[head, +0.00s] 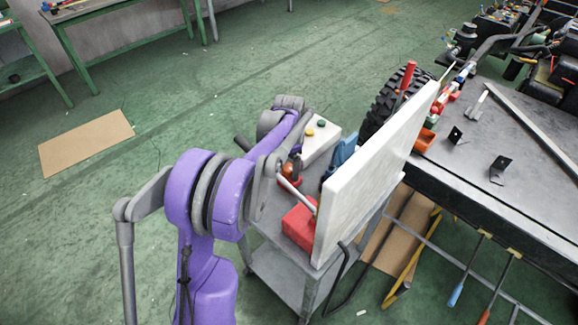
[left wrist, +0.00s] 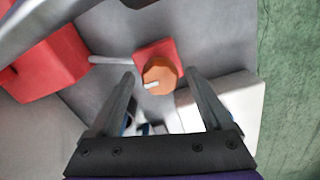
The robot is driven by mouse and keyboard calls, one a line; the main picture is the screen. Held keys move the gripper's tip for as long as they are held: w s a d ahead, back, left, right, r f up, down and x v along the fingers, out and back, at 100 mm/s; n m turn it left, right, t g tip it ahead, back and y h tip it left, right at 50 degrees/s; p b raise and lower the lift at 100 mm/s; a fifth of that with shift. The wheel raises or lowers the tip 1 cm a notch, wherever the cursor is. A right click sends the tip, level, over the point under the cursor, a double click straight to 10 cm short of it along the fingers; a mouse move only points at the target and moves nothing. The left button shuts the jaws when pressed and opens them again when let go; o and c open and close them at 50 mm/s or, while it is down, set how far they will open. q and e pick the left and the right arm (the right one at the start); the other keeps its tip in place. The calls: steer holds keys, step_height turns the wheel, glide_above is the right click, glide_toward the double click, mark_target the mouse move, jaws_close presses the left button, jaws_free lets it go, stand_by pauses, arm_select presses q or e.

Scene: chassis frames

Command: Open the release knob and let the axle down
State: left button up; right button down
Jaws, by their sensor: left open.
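An orange-red round knob (left wrist: 160,75) on a red block (left wrist: 152,52) lies between and just beyond the fingertips in the left wrist view. A short pale bar shows on the knob. The knob also shows, partly covered by my arm, on the cart in the head view (head: 288,169). My left gripper (left wrist: 159,79) is open and empty, pointing down at the knob; I cannot tell whether it touches it. A grey rod (left wrist: 112,60) runs from a larger red body (left wrist: 45,65) towards the knob. I cannot make out the axle. My right gripper is not in view.
A pale upright panel (head: 365,175) stands along the cart's (head: 280,272) right side, close to my arm. A white box (head: 319,138) with green and yellow buttons and a blue item (head: 340,152) are close by. A tyre (head: 390,100) and workbench (head: 500,140) stand beyond. Floor at left is open.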

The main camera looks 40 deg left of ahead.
arm_select(q)
jaws_close()
stand_by(0.5)
